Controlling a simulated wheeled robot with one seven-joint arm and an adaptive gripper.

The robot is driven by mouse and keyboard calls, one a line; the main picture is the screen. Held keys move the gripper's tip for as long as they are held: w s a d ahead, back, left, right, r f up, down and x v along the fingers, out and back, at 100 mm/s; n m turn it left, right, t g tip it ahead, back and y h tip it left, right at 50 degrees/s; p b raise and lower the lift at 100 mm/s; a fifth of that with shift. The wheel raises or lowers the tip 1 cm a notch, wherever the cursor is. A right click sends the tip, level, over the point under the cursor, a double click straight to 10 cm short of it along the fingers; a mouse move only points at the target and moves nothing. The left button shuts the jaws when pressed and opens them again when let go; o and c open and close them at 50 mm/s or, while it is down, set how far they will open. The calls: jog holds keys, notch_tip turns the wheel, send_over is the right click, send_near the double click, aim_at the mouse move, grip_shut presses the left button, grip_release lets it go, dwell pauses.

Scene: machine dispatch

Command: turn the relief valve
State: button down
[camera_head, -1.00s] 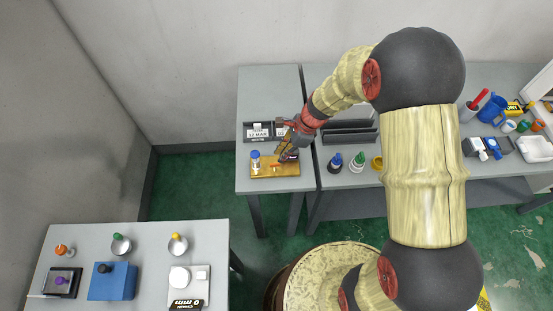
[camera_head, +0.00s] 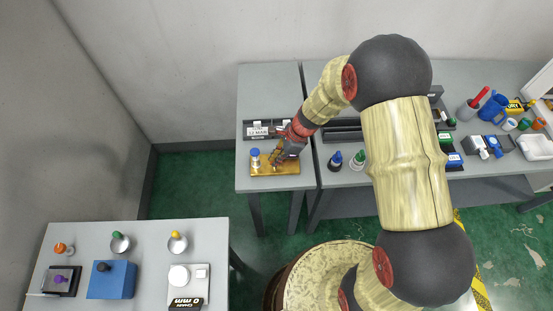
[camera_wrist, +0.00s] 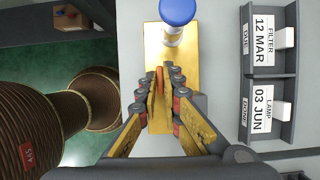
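A brass plate (camera_head: 262,171) lies on the grey bench and also shows in the wrist view (camera_wrist: 187,58). A blue-capped post (camera_head: 255,158) stands at its left end; its round cap is at the top of the wrist view (camera_wrist: 178,11). A small orange lever (camera_wrist: 160,81) stands on the plate, taken to be the relief valve's handle. My gripper (camera_head: 277,162) is over the plate, right of the blue cap. In the wrist view its fingers (camera_wrist: 164,78) straddle the lever, partly open, with a gap visible. Contact with the lever cannot be told. The lever is hidden in the head view.
A dark rack with date labels (camera_head: 258,130) stands behind the plate. A separate table (camera_head: 215,240) at lower left holds small parts and a blue box (camera_head: 112,281). Green floor lies between the tables.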

jog(key=shift+w+n, duration=0.1)
jog(key=shift+n, duration=0.2)
dwell(0.4)
jog(key=n+g, duration=0.2)
jog(key=n, duration=0.2)
jog(key=shift+w, duration=0.15)
jog(key=n+g+h, duration=0.1)
jog(key=n, duration=0.4)
jog(key=shift+w+a, duration=0.1)
jog(key=n+h, duration=0.1)
jog(key=n, duration=0.1)
jog(key=n+g, duration=0.1)
jog(key=n, duration=0.1)
jog(key=shift+a+n+h, duration=0.1)
jog(key=shift+n+h, duration=0.2)
jog(key=shift+h, duration=0.1)
jog(key=shift+a+n+g+h, duration=0.1)
jog(key=shift+n+g+h, duration=0.4)
jog(key=shift+n, duration=1.3)
jog(key=shift+h, duration=0.3)
jog(key=c, duration=2.3)
grip_release()
